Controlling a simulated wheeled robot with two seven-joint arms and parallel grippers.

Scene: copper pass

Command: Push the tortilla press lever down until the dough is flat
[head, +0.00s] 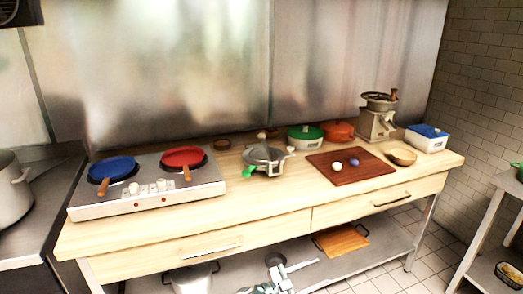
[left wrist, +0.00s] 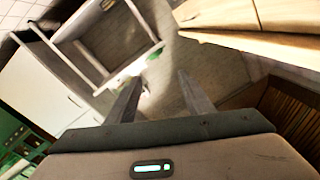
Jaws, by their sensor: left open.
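The grey metal tortilla press (head: 265,156) stands on the wooden counter in the middle of the head view. A green grip (head: 249,172) shows at its front left. The exact lever angle is too small to tell, and I see no dough in the press. A pale ball (head: 336,166) and a bluish ball (head: 353,162) rest on the brown board to its right. My left gripper (head: 288,264) is low in front of the counter, well below and apart from the press. In the left wrist view its fingers (left wrist: 158,92) are apart and empty. My right gripper is not in view.
A two-burner stove with a blue pan (head: 112,168) and a red pan (head: 183,157) stands left of the press. Behind the board (head: 378,168) are a green-lidded pot (head: 305,138), an orange pot (head: 339,131) and a grinder (head: 377,122). The counter's front strip is clear.

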